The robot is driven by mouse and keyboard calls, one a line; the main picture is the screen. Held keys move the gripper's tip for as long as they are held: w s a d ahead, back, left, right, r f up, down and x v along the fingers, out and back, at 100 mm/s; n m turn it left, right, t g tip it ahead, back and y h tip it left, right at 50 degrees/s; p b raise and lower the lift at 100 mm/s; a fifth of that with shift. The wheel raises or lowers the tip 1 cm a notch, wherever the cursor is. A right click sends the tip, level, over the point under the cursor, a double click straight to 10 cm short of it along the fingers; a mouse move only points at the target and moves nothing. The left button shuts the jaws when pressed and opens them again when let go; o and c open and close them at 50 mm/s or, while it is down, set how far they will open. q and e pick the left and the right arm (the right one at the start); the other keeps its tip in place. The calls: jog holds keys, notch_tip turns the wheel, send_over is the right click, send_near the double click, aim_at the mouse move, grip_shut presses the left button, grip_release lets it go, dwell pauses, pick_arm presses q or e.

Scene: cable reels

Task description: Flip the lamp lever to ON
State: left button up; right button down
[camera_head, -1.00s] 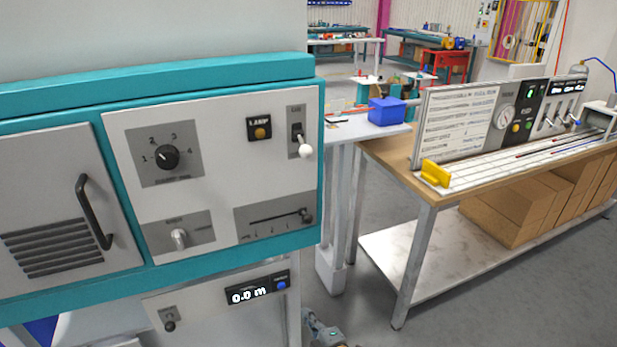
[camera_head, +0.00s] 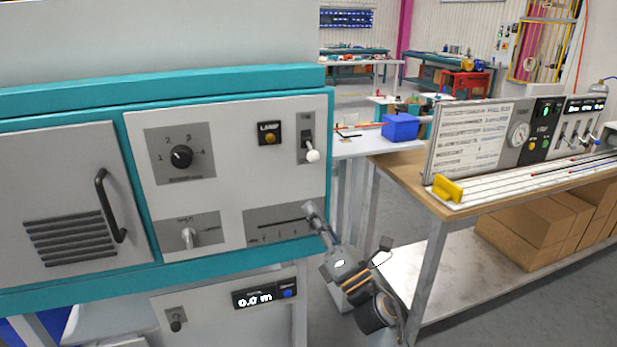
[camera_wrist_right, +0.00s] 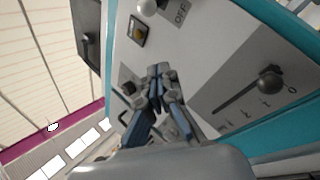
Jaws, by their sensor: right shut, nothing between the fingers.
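The lamp lever is a white-knobbed lever (camera_head: 312,155) on a grey plate at the upper right of the panel, its knob tilted down and outward. In the right wrist view the lever's white knob (camera_wrist_right: 147,6) shows at the top edge, beside the letters OFF. The lamp indicator (camera_head: 269,133) is an amber button in a black square left of the lever; it also shows in the wrist view (camera_wrist_right: 139,31). My right gripper (camera_head: 311,209) is shut and empty, below the lever, in front of the slider's right end. The wrist view shows its fingertips (camera_wrist_right: 159,72) together. My left gripper is not in view.
The panel (camera_head: 225,120) also bears a rotary knob (camera_head: 181,157), a small lever (camera_head: 188,237) and a slider plate (camera_head: 262,229). A cabinet door handle (camera_head: 108,205) sticks out at left. A wooden bench (camera_head: 405,165) stands at right.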

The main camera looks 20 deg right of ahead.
aim_at(313, 157)
jog(key=p+x, duration=0.2)
jog(key=x, duration=0.8)
jog(key=shift+w+a+r+p, duration=0.1)
jog(key=shift+w+r+p, duration=0.1)
jog(key=shift+p, duration=0.15)
jog(key=d, duration=0.1)
jog(key=s+d+p, duration=0.1)
jog(key=s+d+r+p, duration=0.1)
jog(key=shift+d, duration=0.25)
jog(key=shift+w, duration=0.1)
